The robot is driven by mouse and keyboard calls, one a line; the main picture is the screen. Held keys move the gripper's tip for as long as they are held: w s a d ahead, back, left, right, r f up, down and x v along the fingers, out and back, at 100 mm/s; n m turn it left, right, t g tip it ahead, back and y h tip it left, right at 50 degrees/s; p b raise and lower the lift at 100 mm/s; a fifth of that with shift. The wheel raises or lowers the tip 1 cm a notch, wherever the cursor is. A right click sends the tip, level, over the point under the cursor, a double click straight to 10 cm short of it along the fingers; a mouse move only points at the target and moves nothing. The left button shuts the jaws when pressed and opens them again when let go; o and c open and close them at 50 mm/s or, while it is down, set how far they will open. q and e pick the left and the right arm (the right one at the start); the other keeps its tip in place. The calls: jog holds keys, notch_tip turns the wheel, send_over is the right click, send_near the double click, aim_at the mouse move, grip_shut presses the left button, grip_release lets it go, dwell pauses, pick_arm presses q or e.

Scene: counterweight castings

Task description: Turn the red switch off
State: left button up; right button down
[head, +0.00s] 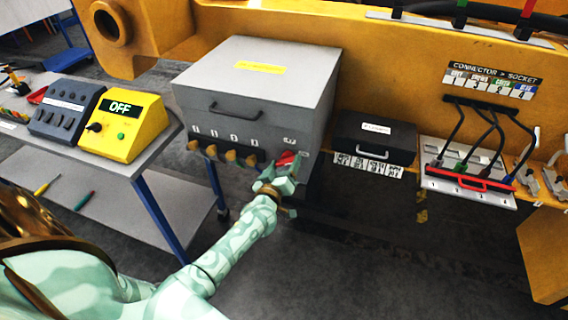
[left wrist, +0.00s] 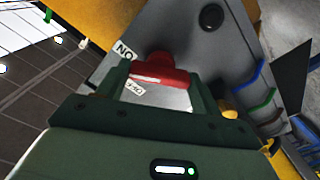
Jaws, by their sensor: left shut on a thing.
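The red switch (head: 287,158) sits on the front of a grey box (head: 252,105), near its right edge. In the left wrist view the red switch (left wrist: 158,72) shows between my left gripper's fingers (left wrist: 158,88), with an "ON" label and a second label beside it. My left gripper (head: 283,172) is at the switch and shut on it. In the head view it partly hides the switch. Which way the switch is set is hard to tell. My right gripper is not in view.
Brass-coloured levers (head: 230,156) line the box front left of the switch. A yellow unit (head: 125,125) reading "OFF" stands on the left table. A black case (head: 375,137) and a cable panel (head: 465,185) are to the right.

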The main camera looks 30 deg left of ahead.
pick_arm(q)
jog(key=n, duration=0.5)
jog(key=shift+n, duration=0.3)
jog(key=n, duration=0.5)
jog(key=shift+f+n, duration=0.1)
jog(key=shift+n, duration=0.2)
jog(key=shift+n, duration=0.3)
jog(key=o, duration=1)
jog(key=shift+s, duration=0.1)
jog(key=p+v, duration=0.2)
jog(key=v, duration=1.4)
jog(key=shift+s+d, duration=0.1)
